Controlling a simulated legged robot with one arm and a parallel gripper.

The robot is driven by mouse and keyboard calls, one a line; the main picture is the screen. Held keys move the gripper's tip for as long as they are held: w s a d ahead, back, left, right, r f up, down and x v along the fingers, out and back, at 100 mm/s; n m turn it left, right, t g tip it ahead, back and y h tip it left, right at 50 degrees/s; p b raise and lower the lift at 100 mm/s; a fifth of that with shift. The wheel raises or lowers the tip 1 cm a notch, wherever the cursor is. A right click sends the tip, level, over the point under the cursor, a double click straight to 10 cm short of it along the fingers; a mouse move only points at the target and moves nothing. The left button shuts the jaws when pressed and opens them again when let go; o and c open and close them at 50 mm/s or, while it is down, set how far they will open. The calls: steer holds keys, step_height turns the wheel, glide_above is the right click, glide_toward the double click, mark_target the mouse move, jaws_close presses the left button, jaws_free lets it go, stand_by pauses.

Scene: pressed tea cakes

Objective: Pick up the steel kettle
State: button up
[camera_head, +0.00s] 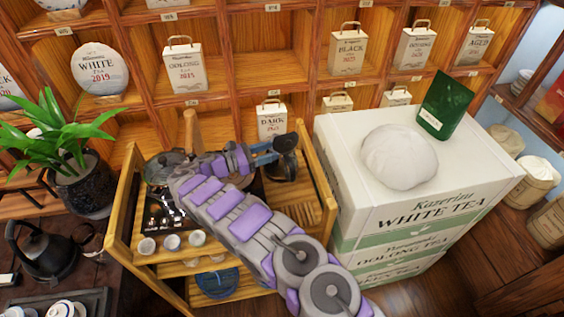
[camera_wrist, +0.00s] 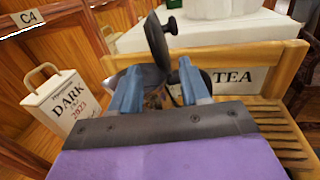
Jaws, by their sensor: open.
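A dark grey rounded vessel (camera_head: 283,168) stands at the right back of the wooden cart and looks like the steel kettle. My arm partly hides it. In the wrist view, a dark disc with a knob (camera_wrist: 157,42), apparently its lid, stands steeply tilted just beyond the fingers. My gripper (camera_head: 262,152) is at this vessel, coming from the left. In the wrist view its two blue fingers (camera_wrist: 160,90) are apart, with dark parts of the vessel beyond and between them. I cannot tell if they touch it. A black kettle (camera_head: 45,255) sits far left on a dark table.
The cart (camera_head: 125,215) has raised wooden end frames and holds small white cups (camera_head: 171,242). White tea boxes (camera_head: 365,190) stand close on its right, with a pale wrapped cake (camera_head: 400,157) on top. Shelves with tea tins (camera_head: 183,66) rise behind. A potted plant (camera_head: 85,185) is left.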

mark_target(280, 148)
steer(key=b+x, duration=0.1)
steer(key=x, duration=0.5)
steer(key=shift+d+b, duration=0.3)
steer(key=shift+c, duration=0.4)
jaws_close()
stand_by(0.7)
